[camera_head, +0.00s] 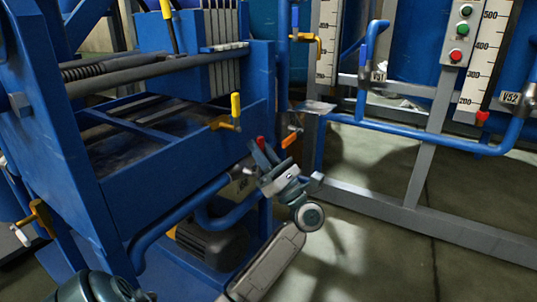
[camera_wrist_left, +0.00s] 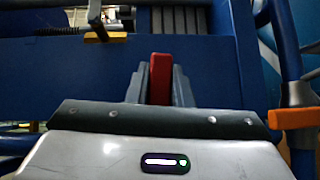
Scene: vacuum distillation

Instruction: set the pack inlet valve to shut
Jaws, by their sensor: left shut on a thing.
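A red valve handle (camera_head: 260,142) shows by the corner of the blue frame, above a blue pipe. My left gripper (camera_head: 264,154) is at it, with its fingers shut on the handle. In the left wrist view the red handle (camera_wrist_left: 160,78) stands upright between the two grey fingers (camera_wrist_left: 159,92). The fingers hide its lower part and most of the valve body. A small tag (camera_head: 243,184) hangs beside it, and I cannot read it. My right gripper is not in view.
A yellow handle (camera_head: 236,106) stands above left of the gripper, and an orange handle (camera_head: 291,137) is close on its right. Blue pipes (camera_head: 415,136) and a grey rail (camera_head: 400,212) lie to the right. Floor is free at lower right.

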